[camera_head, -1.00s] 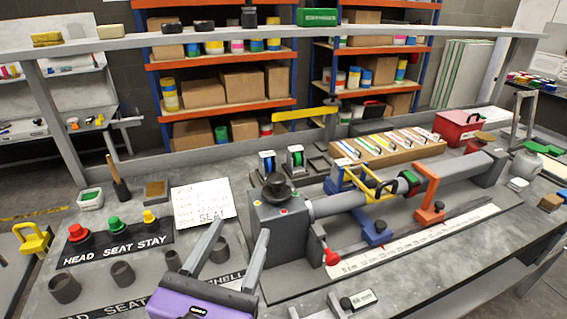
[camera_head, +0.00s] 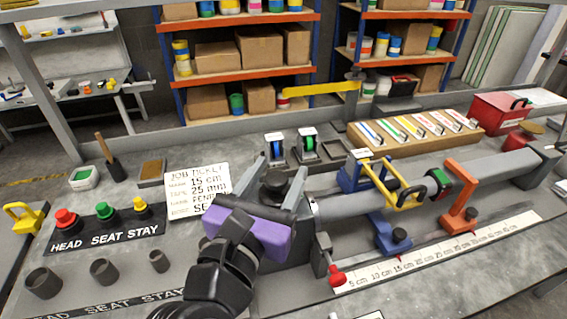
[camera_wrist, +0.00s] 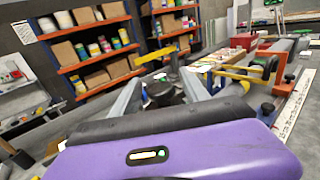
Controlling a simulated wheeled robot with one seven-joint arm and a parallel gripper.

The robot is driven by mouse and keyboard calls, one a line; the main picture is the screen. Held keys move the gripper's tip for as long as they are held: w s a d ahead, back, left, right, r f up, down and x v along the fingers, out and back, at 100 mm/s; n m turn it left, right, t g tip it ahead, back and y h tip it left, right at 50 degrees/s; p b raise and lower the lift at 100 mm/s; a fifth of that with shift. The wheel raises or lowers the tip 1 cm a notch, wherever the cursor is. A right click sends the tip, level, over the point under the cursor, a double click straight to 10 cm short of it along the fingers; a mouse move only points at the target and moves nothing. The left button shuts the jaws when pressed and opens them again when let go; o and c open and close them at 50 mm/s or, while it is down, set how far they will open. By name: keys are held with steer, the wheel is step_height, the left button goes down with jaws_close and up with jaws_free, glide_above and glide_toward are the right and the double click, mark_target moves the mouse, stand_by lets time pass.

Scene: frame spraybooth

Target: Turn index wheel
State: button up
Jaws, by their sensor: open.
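The index wheel, seemingly the black round knob (camera_head: 274,183), sits on top of the grey headstock box at the left end of the long grey tube (camera_head: 340,207). My gripper (camera_head: 281,168) is open, with one grey finger on each side of the wheel. In the wrist view, the wheel (camera_wrist: 160,94) shows between the two spread fingers (camera_wrist: 161,78). I cannot tell whether either finger touches it.
Left of the headstock are a job ticket (camera_head: 197,190) and red, green and yellow buttons. A yellow clamp (camera_head: 403,196), blue stand (camera_head: 391,236) and orange stand (camera_head: 459,200) line the tube. A red-knobbed lever (camera_head: 336,278) stands in front, beside a white ruler.

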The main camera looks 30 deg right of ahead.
steer(key=shift+x, duration=1.25)
jaws_close()
steer(key=p, duration=0.2)
steer(key=shift+r+n+t+y+p, duration=0.2)
steer(key=shift+n+t+y+p, duration=0.1)
steer(key=shift+n+t, duration=0.1)
